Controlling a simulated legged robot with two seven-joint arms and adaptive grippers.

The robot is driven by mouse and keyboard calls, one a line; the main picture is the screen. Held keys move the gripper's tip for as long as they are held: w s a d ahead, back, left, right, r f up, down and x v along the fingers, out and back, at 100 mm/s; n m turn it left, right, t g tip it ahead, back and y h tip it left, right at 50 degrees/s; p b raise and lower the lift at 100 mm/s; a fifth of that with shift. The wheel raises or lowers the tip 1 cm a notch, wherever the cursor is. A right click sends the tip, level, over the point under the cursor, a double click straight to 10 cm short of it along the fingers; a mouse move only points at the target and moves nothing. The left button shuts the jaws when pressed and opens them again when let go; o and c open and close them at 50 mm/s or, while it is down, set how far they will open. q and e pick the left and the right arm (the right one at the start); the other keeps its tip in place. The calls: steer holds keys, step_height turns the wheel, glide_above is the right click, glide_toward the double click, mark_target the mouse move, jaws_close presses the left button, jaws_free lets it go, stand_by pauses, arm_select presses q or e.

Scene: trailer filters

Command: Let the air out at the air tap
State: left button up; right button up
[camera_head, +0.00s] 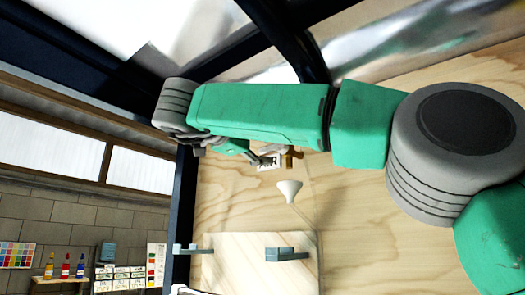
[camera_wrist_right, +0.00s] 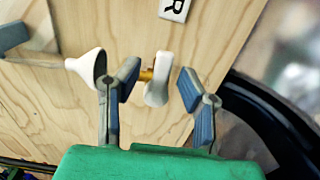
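The air tap has a white handle (camera_wrist_right: 157,80) on a brass stem (camera_wrist_right: 147,75), mounted on the plywood wall. In the head view its brass part (camera_head: 291,155) shows beside a white label (camera_head: 268,162), partly behind my gripper. My right gripper (camera_wrist_right: 160,84) is open, with one finger on each side of the handle. Gaps show between the handle and both fingers in the right wrist view. In the head view the right gripper (camera_head: 258,156) is small below the end of my green arm. My left gripper is not in view.
A white funnel-shaped piece (camera_head: 289,190) is on the wall just below the tap, and left of the fingers in the wrist view (camera_wrist_right: 86,67). Grey brackets (camera_head: 285,254) sit lower on a pale panel (camera_head: 235,270). A dark curved frame (camera_wrist_right: 255,115) lies right of the gripper.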

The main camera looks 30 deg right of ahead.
steer(key=shift+a, duration=0.3)
steer(key=v, duration=1.1)
steer(key=shift+s+a, duration=0.15)
steer(key=shift+a, duration=0.2)
steer(key=shift+d, duration=0.25)
steer(key=shift+a, duration=0.1)
